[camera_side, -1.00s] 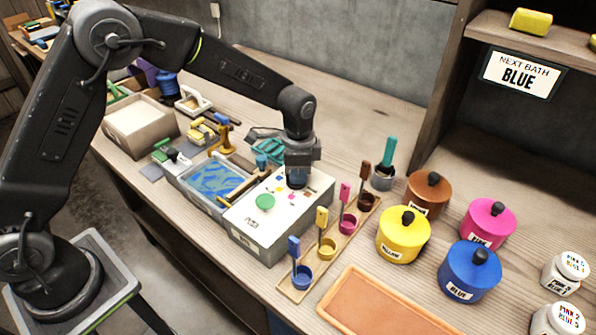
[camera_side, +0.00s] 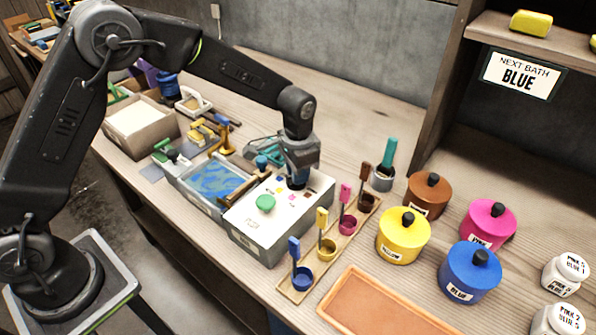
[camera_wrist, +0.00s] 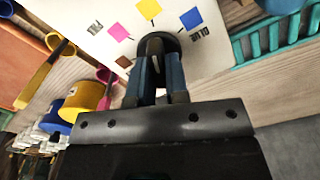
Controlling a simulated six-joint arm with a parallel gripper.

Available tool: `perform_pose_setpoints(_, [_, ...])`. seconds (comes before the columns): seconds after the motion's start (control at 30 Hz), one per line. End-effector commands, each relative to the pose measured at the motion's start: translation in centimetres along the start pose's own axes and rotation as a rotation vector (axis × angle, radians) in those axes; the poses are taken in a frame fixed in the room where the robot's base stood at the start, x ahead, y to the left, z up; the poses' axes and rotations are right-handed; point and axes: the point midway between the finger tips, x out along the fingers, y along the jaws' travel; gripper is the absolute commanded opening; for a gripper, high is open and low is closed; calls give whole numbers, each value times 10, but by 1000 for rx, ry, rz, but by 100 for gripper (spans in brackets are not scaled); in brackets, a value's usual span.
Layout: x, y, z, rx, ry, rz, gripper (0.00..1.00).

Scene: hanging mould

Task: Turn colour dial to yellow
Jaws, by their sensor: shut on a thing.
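The colour dial (camera_wrist: 157,40) is a dark round knob on the white-topped box (camera_side: 240,232). In the wrist view, colour patches surround it: yellow (camera_wrist: 148,9), blue (camera_wrist: 190,18), pink (camera_wrist: 118,31) and brown (camera_wrist: 123,62). My gripper (camera_wrist: 157,72) is shut on the dial, with a finger on each side of its grip. In the side view my gripper (camera_side: 297,184) points down at the box top and hides most of the dial. I cannot tell for certain which patch the dial points to.
A green button (camera_side: 265,203) stands on the same box, near my gripper. A blue-patterned bath tray (camera_side: 200,202) adjoins the box on the left. A rack of small coloured cups (camera_side: 312,282) runs along its right. Lidded pots (camera_side: 404,240) stand farther right.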

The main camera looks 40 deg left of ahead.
Motion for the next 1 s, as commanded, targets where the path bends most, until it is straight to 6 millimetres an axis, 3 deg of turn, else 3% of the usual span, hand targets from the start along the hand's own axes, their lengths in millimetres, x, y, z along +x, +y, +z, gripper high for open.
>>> perform_pose_setpoints(0.27, [-1, 0, 0, 0, 2, 0, 0])
perform_pose_setpoints(0.3, [-1, 0, -1, 1, 2, 0, 19])
perform_pose_setpoints(0.53, [-1, 0, 0, 1, 1, 0, 40])
perform_pose_setpoints(0.83, [-4, 0, 0, 2, 2, 0, 40])
perform_pose_setpoints(1.0, [-26, 0, -1, 2, 5, -1, 40])
